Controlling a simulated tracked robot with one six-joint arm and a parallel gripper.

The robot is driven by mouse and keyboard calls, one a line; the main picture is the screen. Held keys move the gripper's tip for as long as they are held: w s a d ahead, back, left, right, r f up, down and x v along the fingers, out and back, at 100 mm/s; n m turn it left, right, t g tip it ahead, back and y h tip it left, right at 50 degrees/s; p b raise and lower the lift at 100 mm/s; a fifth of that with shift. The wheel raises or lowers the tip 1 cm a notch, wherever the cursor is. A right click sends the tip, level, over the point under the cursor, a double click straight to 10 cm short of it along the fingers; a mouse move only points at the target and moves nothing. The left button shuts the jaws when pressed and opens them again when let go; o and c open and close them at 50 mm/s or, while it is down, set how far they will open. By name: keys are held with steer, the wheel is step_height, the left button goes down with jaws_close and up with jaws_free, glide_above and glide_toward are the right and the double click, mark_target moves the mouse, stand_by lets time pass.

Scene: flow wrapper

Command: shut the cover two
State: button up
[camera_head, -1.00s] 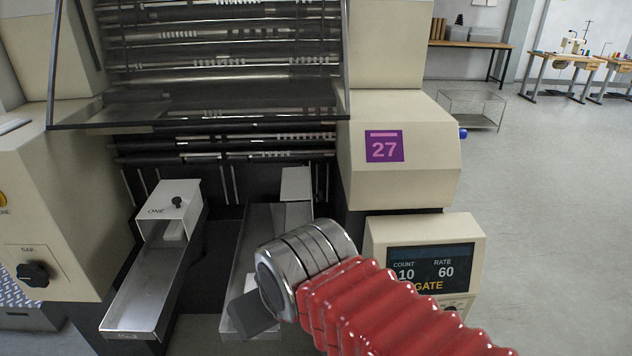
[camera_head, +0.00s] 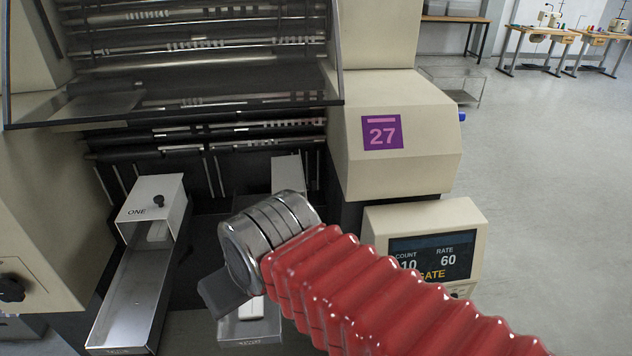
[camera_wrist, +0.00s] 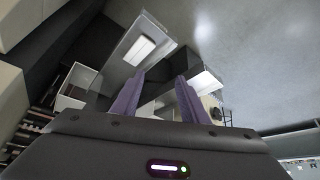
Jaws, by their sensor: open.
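Two metal trays lie side by side in the machine in the head view. The left tray (camera_head: 130,300) has a cover marked ONE (camera_head: 155,192) with a black knob at its far end; its front part is open. The right tray (camera_head: 250,330) is partly hidden by my arm. A pale panel (camera_head: 287,172) stands at its far end, likely cover two; its label and knob are hidden. My gripper (camera_head: 225,292) is above the right tray, apart from that panel. In the wrist view my gripper (camera_wrist: 160,77) has its purple fingers spread with nothing between them.
A white block (camera_head: 252,308) lies in the right tray and another (camera_head: 160,232) in the left one. A clear guard (camera_head: 180,105) hangs above the trays. A display box (camera_head: 430,255) stands to the right, close to my arm.

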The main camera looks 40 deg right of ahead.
steer(key=w+d+r+m+h, duration=0.1)
steer(key=w+d+r+m, duration=0.1)
steer(key=w+d+m, duration=0.45)
steer(key=w+d+r+m, duration=0.3)
steer(key=w+d+m, duration=0.3)
steer(key=d, duration=0.1)
steer(key=m+h, duration=0.1)
steer(key=m, duration=0.9)
glide_toward(315, 184)
step_height(315, 184, up, 5)
steer(key=s, duration=0.1)
steer(key=shift+a+f+g, duration=0.15)
steer(key=shift+a+g, duration=0.2)
steer(key=shift+g, duration=0.05)
steer(key=shift+f, duration=0.1)
steer(key=x, duration=1.3)
steer(key=shift+f, duration=0.3)
steer(key=shift+c, duration=0.5)
jaws_close()
